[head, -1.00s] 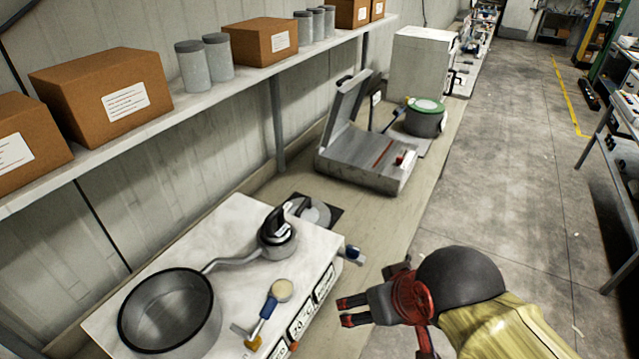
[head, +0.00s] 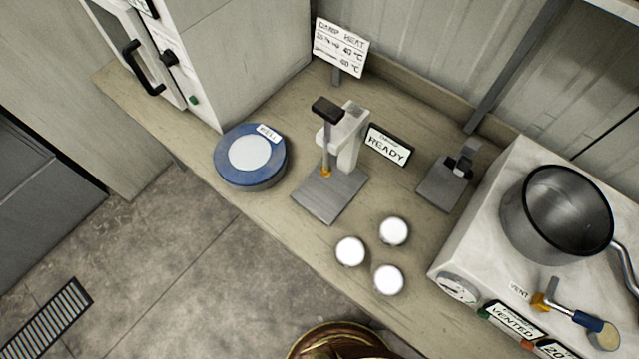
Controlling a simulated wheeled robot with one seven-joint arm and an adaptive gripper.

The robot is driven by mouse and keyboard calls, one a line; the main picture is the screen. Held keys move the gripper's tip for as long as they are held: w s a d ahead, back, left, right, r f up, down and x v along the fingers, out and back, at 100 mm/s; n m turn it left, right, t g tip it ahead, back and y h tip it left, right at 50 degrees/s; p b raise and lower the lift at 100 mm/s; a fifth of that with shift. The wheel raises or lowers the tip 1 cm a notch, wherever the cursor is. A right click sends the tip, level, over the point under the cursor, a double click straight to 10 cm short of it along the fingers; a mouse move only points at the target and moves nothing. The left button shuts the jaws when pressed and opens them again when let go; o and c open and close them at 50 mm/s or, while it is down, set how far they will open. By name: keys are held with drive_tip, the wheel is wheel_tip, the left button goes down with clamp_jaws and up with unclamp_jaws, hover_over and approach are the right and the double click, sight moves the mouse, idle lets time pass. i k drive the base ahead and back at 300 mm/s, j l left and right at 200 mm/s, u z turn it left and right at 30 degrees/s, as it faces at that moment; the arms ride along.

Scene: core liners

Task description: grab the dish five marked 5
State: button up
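Three small round white-topped pieces stand close together on the bench: one at the upper right (head: 394,230), one at the left (head: 350,251) and one at the lower right (head: 388,280). They may be dishes, but I see no number on any of them, so I cannot tell whether one is marked 5. My gripper is outside the view. Only a rounded brownish-gold part, likely of my arm, shows at the bottom edge.
A blue round container (head: 251,157), a small press stand (head: 335,185), a READY sign (head: 388,150) and a small grey device (head: 447,180) share the bench. A pot (head: 556,214) stands on the white unit at right. A cabinet (head: 215,60) stands at left. Floor lies in front.

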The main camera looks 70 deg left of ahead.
sight(349, 252)
drive_tip(key=u, duration=0.4)
drive_tip(key=j+u, duration=0.1)
drive_tip(key=u, duration=0.3)
drive_tip(key=k+j+u, duration=0.1)
drive_tip(key=u, duration=0.3)
drive_tip(key=j+u, duration=0.1)
drive_tip(key=u, duration=0.7)
drive_tip(key=k+j+z, duration=0.2)
drive_tip(key=k+j, duration=0.15)
drive_tip(key=k, duration=0.15)
drive_tip(key=k+j+z, duration=0.15)
drive_tip(key=k, duration=0.35)
drive_tip(key=j, duration=0.1)
